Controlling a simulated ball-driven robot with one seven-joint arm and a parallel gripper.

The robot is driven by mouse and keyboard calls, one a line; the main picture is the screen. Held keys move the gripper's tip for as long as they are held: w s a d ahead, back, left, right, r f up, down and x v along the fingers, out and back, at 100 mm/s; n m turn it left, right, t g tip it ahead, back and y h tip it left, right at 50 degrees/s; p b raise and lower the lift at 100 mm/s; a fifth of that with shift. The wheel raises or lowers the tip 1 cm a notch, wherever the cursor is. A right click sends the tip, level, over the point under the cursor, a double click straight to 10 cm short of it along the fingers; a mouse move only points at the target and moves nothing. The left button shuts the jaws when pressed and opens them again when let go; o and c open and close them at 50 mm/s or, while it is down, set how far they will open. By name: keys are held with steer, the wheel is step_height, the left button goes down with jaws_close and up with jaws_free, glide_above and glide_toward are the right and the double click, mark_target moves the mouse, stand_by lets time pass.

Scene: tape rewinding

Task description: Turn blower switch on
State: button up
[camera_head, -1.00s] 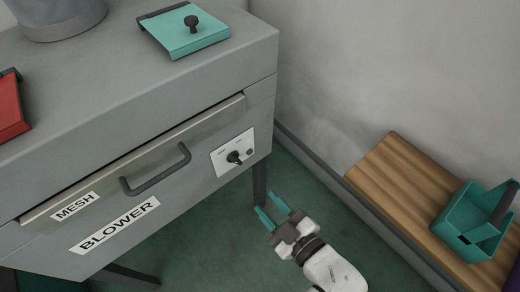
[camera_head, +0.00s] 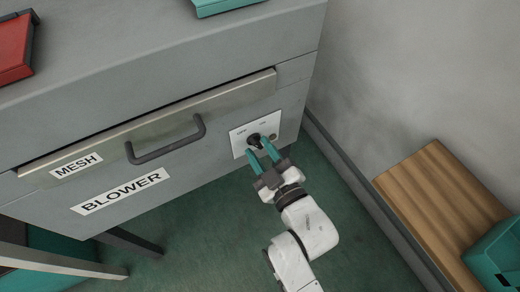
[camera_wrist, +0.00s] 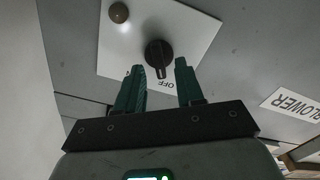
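The blower switch is a dark round knob (camera_head: 254,140) on a white plate (camera_head: 240,146) marked OFF and ON, on the front of the grey blower cabinet (camera_head: 200,165). In the wrist view the knob (camera_wrist: 159,55) shows just beyond my fingertips, its pointer toward the OFF label (camera_wrist: 168,86). My gripper (camera_head: 262,157) is in front of the plate, its teal fingers open. In the wrist view the gripper (camera_wrist: 160,72) has its fingers apart with the knob between and slightly ahead of them. Contact with the knob cannot be told.
A small round light (camera_wrist: 119,12) sits on the plate beside the knob. A drawer handle (camera_head: 166,143) sticks out left of the switch. A wooden bench (camera_head: 440,190) with a teal box (camera_head: 495,258) stands at the right by the wall. Green floor is clear below.

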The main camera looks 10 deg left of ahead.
steer(key=shift+w+a, duration=0.25)
steer(key=shift+w, duration=0.1)
jaws_close()
stand_by(0.3)
